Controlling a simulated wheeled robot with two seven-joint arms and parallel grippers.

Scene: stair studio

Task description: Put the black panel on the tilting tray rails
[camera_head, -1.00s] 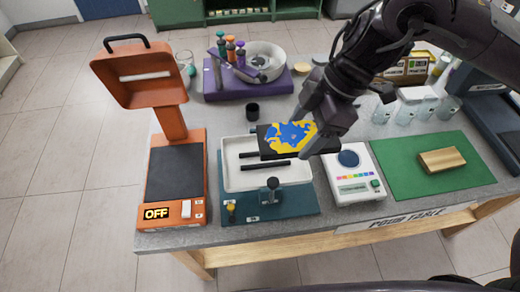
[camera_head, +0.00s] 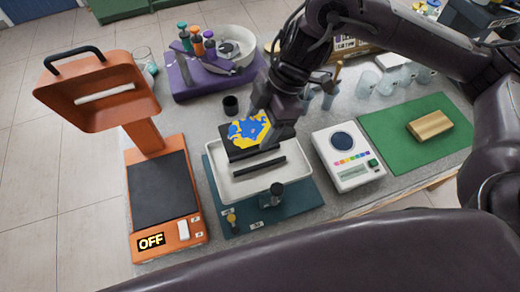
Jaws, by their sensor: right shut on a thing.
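The black panel (camera_head: 235,155), its top covered with blue and yellow paint, is held over the back part of the white tilting tray (camera_head: 233,190). My right gripper (camera_head: 273,128) is shut on the panel's right side. A black rail (camera_head: 259,166) shows in the tray in front of the panel; the other rail is hidden beneath the panel. I cannot tell whether the panel touches the rails. The tray stands on a teal base (camera_head: 295,204) with a black knob (camera_head: 276,190) at its front. My left gripper is not in view.
An orange machine (camera_head: 167,188) reading OFF stands left of the tray. A white scale (camera_head: 347,156) and a green mat (camera_head: 400,128) with a gold block (camera_head: 430,125) lie right. A small black cup (camera_head: 231,105) and a purple stand (camera_head: 190,86) are behind. My dark arm links cross the front.

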